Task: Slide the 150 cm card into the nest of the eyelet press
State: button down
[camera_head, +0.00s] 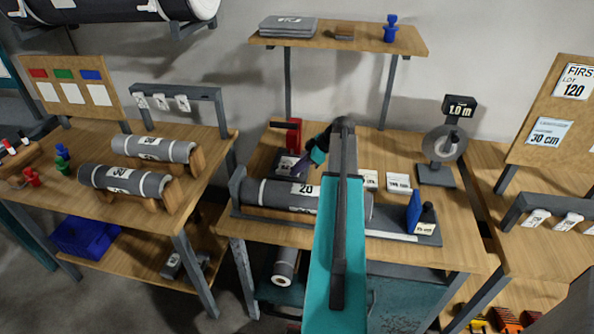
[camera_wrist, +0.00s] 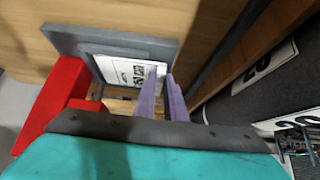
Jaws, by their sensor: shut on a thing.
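The eyelet press has a red body (camera_head: 293,136) and a dark grey base with a raised edge, at the back left of the middle bench. In the wrist view its red part (camera_wrist: 55,98) is at left and its grey nest plate (camera_wrist: 72,42) is ahead. The white 150 cm card (camera_wrist: 120,68) lies over the plate, inside its raised edge; it also shows in the head view (camera_head: 287,164). My gripper (camera_wrist: 163,80) has its purple fingers closed at the card's right end. Whether the card is fully seated is unclear.
A grey roll marked 20 (camera_head: 275,194) lies in front of the press, close to my gripper's right in the wrist view (camera_wrist: 245,110). More white cards (camera_head: 398,183) lie to the right on the bench.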

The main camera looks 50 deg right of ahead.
jog(key=shift+w+d, duration=0.25)
jog(key=shift+d, duration=0.1)
dwell(0.3)
jog(key=c, duration=1.7)
grip_release()
jog(key=shift+c, duration=0.2)
jog(key=shift+s+r, duration=0.1)
jog(key=b+v, duration=0.3)
jog(key=v, duration=1)
jog(key=shift+s+r, duration=0.15)
jog(key=shift+r, duration=0.05)
jog(key=shift+d, duration=0.15)
